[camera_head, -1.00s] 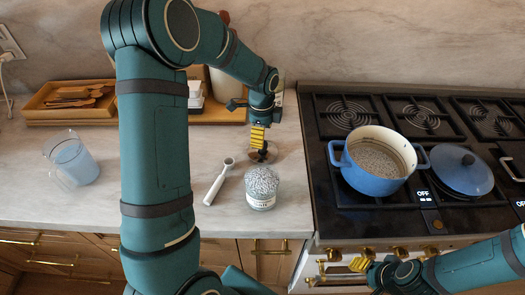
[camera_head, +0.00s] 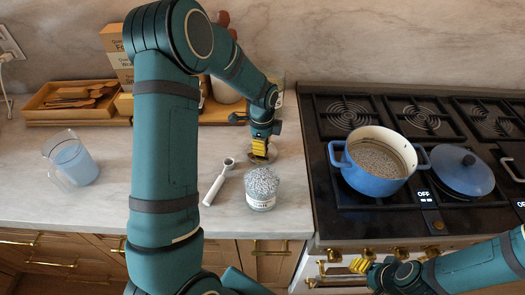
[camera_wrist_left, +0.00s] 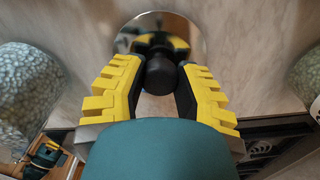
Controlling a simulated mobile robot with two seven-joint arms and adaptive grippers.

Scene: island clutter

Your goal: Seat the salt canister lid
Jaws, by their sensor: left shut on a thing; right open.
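The salt canister (camera_head: 262,192) is a glass jar with a label, filled with speckled grains and uncovered. It stands upright on the counter near its front edge. The lid (camera_head: 265,159) is a round disc behind the canister, at or just above the counter. In the left wrist view the lid (camera_wrist_left: 184,30) is shiny, with a dark knob (camera_wrist_left: 160,76) between the yellow fingers. My left gripper (camera_head: 260,150) points down and is shut on that knob. My right gripper (camera_head: 361,266) is open and empty in front of the stove, at lower right.
A white-handled scoop (camera_head: 217,183) lies left of the canister. A glass pitcher (camera_head: 72,160) stands far left, and a wooden tray (camera_head: 65,113) lies at the back. A blue pot (camera_head: 371,184) sits on the stove (camera_head: 330,110) to the right. The counter between pitcher and scoop looks clear.

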